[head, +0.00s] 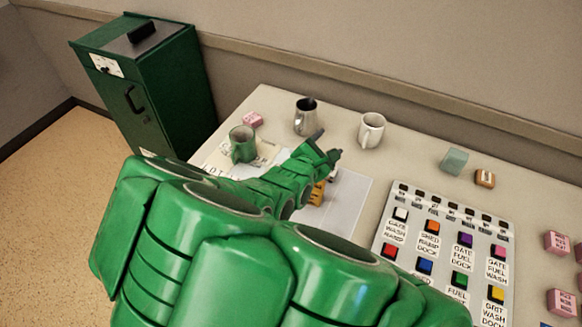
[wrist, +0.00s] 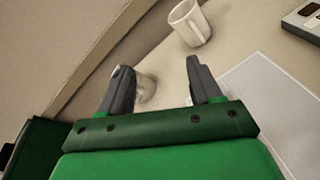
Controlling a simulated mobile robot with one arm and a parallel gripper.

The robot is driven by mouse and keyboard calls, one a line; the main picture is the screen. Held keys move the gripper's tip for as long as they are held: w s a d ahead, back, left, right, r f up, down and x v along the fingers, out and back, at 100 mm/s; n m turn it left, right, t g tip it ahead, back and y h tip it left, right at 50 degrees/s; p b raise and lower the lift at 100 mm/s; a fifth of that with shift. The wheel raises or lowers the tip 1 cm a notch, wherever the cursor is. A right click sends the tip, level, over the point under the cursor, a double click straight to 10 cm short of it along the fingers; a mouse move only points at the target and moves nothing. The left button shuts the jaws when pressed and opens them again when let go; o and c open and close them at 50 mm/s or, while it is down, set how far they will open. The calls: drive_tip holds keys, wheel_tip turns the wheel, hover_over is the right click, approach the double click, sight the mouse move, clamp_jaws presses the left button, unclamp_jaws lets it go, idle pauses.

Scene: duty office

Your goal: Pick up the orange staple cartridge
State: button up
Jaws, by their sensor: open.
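My gripper (head: 328,144) is open over the desk, with nothing between its fingers. The wrist view shows its two dark fingers (wrist: 158,65) spread apart. An orange-yellow object (head: 317,194) lies on the white sheet in the head view, partly hidden by my arm, below and left of the fingertips. A small orange-brown block (head: 485,178) with a pale label sits at the right back of the desk, well away from my gripper. I cannot tell for sure which of them is the staple cartridge. Neither clearly shows in the wrist view.
A steel pitcher (head: 304,120) and a white mug (head: 371,131) stand behind my gripper; the mug also shows in the wrist view (wrist: 190,24). A green mug (head: 242,146) stands left. A button panel (head: 413,216) and several pink blocks lie right. A wall borders the desk.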

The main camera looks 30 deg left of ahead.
drive_tip(key=s+a+f+n+y, duration=0.1)
drive_tip(key=a+f+n, duration=0.1)
drive_tip(key=a, duration=0.1)
drive_tip(key=s+a+f+n+y, duration=0.1)
drive_tip(key=s+a+f, duration=0.1)
drive_tip(key=s+a+f+n+g+y, duration=0.1)
drive_tip(key=s+a+f+n+y, duration=0.1)
drive_tip(key=a, duration=0.1)
drive_tip(key=shift+s+a+f+n, duration=0.25)
drive_tip(key=shift+a+f+n, duration=0.05)
drive_tip(key=shift+f, duration=0.05)
wheel_tip(320, 180, down, 2)
drive_tip(key=shift+s+f+n+g, duration=0.1)
drive_tip(key=shift+n+g, duration=0.1)
drive_tip(key=shift+n, duration=0.4)
drive_tip(key=shift+s+f+n+g, duration=0.1)
drive_tip(key=shift+n+g, duration=0.1)
drive_tip(key=shift+n, duration=0.4)
drive_tip(key=shift+s+f+n, duration=0.1)
drive_tip(key=shift+f+n, duration=0.5)
drive_tip(key=shift+f, duration=0.1)
drive_tip(key=shift+x, duration=1.3)
drive_tip(key=shift+w+a+f, duration=0.15)
drive_tip(key=shift+w+a, duration=0.1)
drive_tip(key=shift+w, duration=0.4)
drive_tip(key=shift+w+a+f, duration=0.15)
drive_tip(key=shift+w+a, duration=0.1)
drive_tip(key=shift+w, duration=0.35)
drive_tip(key=shift+x, duration=1.25)
drive_tip(key=c, duration=1)
